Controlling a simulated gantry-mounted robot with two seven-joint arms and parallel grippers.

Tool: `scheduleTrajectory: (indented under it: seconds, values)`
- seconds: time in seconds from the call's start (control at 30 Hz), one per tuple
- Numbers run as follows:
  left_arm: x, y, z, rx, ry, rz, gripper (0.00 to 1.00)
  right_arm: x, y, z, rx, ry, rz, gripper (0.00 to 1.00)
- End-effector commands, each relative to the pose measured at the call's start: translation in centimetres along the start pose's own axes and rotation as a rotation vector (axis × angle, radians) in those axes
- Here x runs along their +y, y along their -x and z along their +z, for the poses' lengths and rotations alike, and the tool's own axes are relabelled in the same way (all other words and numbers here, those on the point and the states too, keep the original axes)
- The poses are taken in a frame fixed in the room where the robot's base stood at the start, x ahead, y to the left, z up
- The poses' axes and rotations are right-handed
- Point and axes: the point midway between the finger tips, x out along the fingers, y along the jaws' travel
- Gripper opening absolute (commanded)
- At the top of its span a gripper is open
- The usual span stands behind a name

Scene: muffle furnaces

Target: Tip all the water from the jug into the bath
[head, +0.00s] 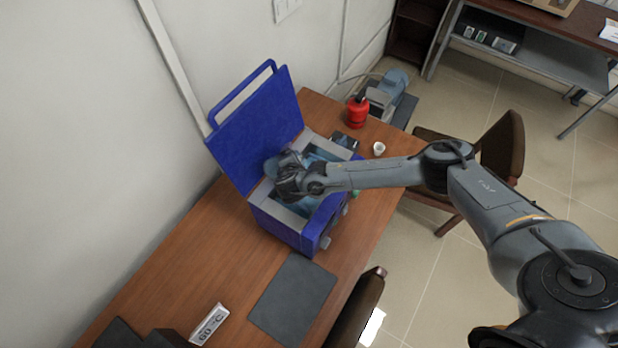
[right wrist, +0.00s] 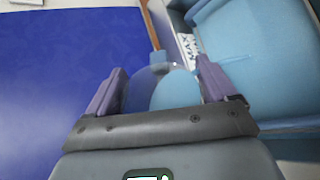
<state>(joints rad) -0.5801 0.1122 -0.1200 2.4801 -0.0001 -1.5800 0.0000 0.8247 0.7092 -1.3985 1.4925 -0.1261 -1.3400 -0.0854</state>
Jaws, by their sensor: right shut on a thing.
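The bath (head: 283,228) is a blue box with a grey rim and its blue lid (head: 255,125) raised, standing on the wooden table. Light-blue water shows inside it in the head view (head: 318,155). In the right wrist view, a white label reading MAX (right wrist: 187,45) shows beside a broad light-blue surface (right wrist: 240,60). My right gripper (head: 286,178) is over the bath's left part, near the lid. It is shut on the pale-blue jug (head: 271,167), which also shows between the fingers in the right wrist view (right wrist: 176,90). The jug's tilt and contents are unclear. My left gripper is out of view.
A dark mat (head: 292,298) lies in front of the bath, with a sign reading 60 °C (head: 209,324) to its left. A red container (head: 357,111) and a white cup (head: 378,149) stand behind the bath. A chair (head: 497,155) is at the table's right side.

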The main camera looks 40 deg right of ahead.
Motion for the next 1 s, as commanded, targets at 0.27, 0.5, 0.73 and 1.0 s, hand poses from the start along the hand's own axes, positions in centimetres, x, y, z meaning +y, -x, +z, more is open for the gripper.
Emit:
scheduleTrajectory:
  seconds: [0.27,0.5,0.73,1.0]
  values:
    - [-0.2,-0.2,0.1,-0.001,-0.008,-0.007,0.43,0.0,-0.1,0.0,0.003,-0.008,0.004,0.06]
    - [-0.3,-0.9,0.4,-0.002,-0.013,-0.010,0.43,-0.3,-0.3,0.0,0.018,-0.033,0.014,0.06]
    - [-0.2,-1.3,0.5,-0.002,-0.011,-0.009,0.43,-0.4,-0.3,0.1,0.031,-0.057,0.023,0.06]
    - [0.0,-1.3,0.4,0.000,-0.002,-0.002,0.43,-0.4,-0.2,0.1,0.033,-0.059,0.024,0.06]
